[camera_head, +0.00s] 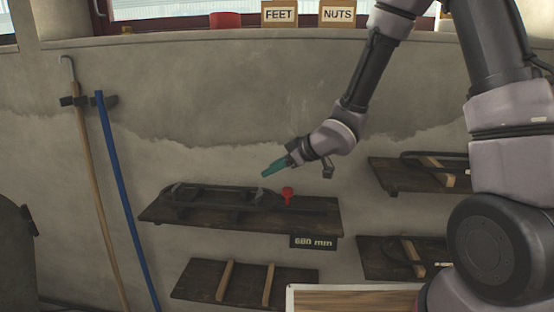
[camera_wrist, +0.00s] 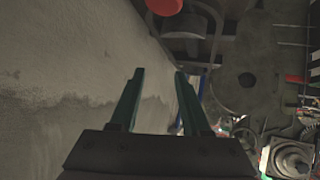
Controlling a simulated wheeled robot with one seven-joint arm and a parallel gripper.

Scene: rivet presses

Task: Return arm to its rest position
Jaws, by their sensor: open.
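My arm comes down from the upper right, bent at the elbow near the top edge.
A dark shelf (camera_head: 160,213) holds a black metal frame and a red knob-like object (camera_head: 287,192), close below my gripper. Other shelves (camera_head: 190,286) sit lower and to the right. A blue pole (camera_head: 128,205) and a wooden pole (camera_head: 92,190) lean on the wall.

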